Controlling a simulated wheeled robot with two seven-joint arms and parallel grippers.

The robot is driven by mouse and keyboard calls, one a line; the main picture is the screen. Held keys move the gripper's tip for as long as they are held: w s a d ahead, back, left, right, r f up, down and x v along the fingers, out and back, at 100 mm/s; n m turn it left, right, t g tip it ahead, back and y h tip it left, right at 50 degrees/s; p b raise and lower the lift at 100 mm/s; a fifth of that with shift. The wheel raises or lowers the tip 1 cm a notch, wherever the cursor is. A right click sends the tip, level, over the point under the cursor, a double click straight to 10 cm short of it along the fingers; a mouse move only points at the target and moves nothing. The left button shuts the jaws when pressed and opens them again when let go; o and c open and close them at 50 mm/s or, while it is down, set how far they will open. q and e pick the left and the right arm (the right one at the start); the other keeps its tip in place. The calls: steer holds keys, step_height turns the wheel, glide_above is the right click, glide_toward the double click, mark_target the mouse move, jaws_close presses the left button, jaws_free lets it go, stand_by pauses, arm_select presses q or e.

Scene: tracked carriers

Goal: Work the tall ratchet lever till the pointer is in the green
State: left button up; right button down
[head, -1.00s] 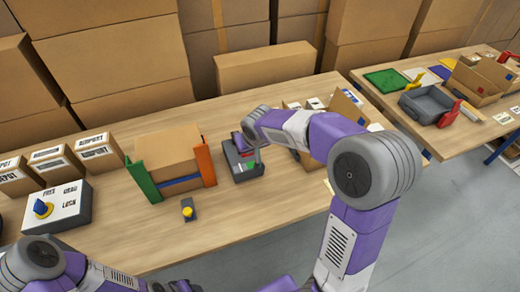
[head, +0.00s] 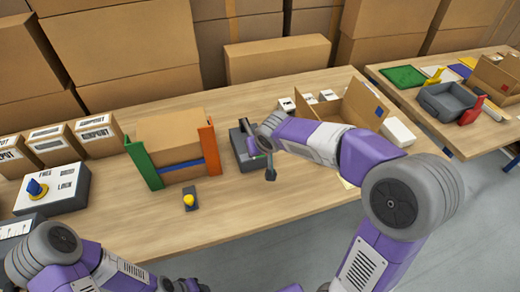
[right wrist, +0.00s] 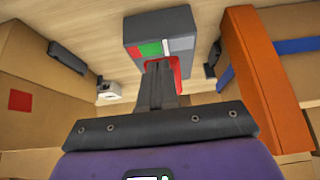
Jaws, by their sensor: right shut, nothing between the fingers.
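The ratchet unit is a dark grey box (head: 240,152) on the table in the head view, partly behind my right gripper. I cannot tell which is the tall lever. My right gripper (right wrist: 162,72) is shut and empty, its fingertips close over the box.
A carton between green and orange posts (head: 208,150) stands left of the unit. An open carton (head: 350,105) stands to the right. A small yellow-knobbed block (head: 188,200) and a blue-knobbed lock box (head: 60,190) are to the left.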

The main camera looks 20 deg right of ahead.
steer(key=shift+s+f, duration=0.2)
steer(key=shift+f, duration=0.15)
steer(key=p+v, duration=0.4)
steer(key=v, duration=1)
steer(key=shift+s, duration=0.4)
steer(key=shift+f, duration=0.15)
